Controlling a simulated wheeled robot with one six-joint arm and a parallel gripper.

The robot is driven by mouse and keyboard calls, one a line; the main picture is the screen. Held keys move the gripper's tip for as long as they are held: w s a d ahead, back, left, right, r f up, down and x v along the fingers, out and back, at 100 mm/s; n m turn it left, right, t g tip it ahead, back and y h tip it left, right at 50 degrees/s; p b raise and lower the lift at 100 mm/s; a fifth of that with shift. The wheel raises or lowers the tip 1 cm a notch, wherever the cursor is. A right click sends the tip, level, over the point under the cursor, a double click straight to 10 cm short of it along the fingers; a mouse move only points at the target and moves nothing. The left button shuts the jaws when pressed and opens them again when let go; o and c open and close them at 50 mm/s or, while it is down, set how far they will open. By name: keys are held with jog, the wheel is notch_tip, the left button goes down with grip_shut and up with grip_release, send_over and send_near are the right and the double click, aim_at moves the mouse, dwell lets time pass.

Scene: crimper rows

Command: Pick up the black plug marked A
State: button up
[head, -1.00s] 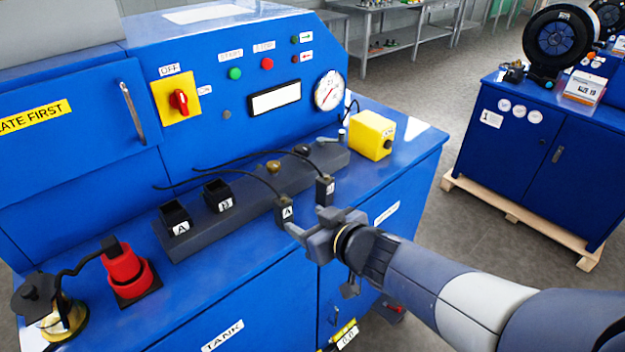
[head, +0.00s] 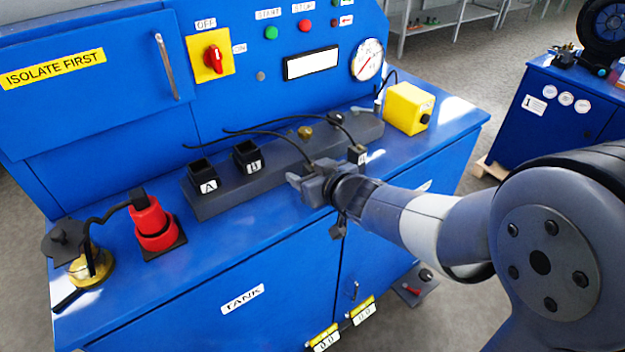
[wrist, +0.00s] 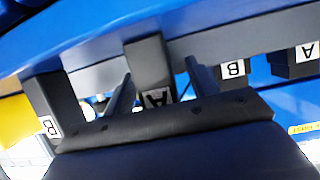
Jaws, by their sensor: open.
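The black plug marked A (wrist: 150,70) stands between the two fingers of my gripper (wrist: 160,88) in the wrist view, its label close to the palm. The fingers are open, one on each side, with a visible gap at the right finger. In the head view my gripper (head: 306,180) hides most of plug A; its cable shows above. The black plug marked B (head: 357,155) stands just right of my gripper, and it also shows at the left of the wrist view (wrist: 52,108).
Black sockets A (head: 205,179) and B (head: 247,157) sit on the grey rail (head: 230,200) to the left. A yellow box (head: 408,108) stands at the right, a red plug-like part (head: 151,222) at the left. The blue panel rises behind, with a gauge (head: 367,60).

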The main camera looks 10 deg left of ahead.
jog(key=shift+w+a+f, duration=0.1)
jog(key=shift+a, duration=0.05)
jog(key=shift+c, duration=0.5)
jog(key=c, duration=1)
